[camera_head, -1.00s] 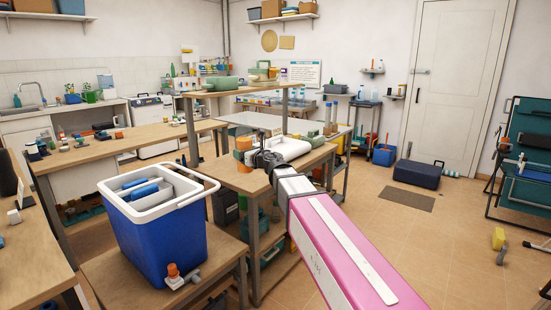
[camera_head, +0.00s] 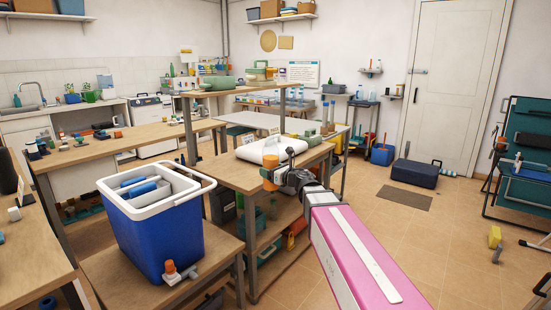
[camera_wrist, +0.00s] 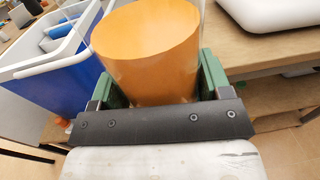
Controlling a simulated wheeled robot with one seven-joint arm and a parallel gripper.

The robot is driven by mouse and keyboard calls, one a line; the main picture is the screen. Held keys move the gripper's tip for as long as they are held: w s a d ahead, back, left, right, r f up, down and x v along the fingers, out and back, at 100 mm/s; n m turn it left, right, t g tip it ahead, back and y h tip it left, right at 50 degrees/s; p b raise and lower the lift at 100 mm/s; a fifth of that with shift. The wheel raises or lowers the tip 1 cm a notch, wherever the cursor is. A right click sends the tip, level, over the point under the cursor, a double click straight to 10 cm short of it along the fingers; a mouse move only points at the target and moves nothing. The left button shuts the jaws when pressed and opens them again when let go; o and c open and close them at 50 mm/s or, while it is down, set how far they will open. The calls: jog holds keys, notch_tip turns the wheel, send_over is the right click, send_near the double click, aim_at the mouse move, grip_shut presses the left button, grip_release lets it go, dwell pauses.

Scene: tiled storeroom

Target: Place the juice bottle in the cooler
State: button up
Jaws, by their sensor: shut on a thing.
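The juice bottle (camera_head: 269,180) is an orange cylinder held in my gripper (camera_head: 279,177), to the right of the cooler and in front of the wooden table. In the wrist view the bottle (camera_wrist: 148,50) fills the space between the green fingers of my gripper (camera_wrist: 155,85), which are shut on its two sides. Its lower part is hidden there. The cooler (camera_head: 150,235) is a blue box with a white rim and handle, open on top, on a low wooden table. Blue and grey things lie inside it. The cooler (camera_wrist: 85,75) also shows at the left of the wrist view.
A white rounded object (camera_head: 257,150) lies on the wooden table behind my gripper. An orange-capped piece (camera_head: 172,268) stands at the low table's front, beside the cooler. A raised wooden shelf (camera_head: 245,90) stands behind. The tiled floor (camera_head: 425,250) at right is mostly clear.

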jog(key=s+d+f+g, duration=0.1)
jog(key=s+d+f, duration=0.4)
jog(key=d, duration=0.5)
jog(key=s+d+f+n+y, duration=0.1)
jog(key=s+d+f, duration=0.4)
jog(key=d, duration=0.6)
jog(key=s, duration=0.2)
jog(key=shift+s+f+n+g+y, duration=0.2)
jog(key=shift+s+n+g+y, duration=0.1)
jog(key=shift+s+g, duration=0.1)
jog(key=shift+a, duration=0.1)
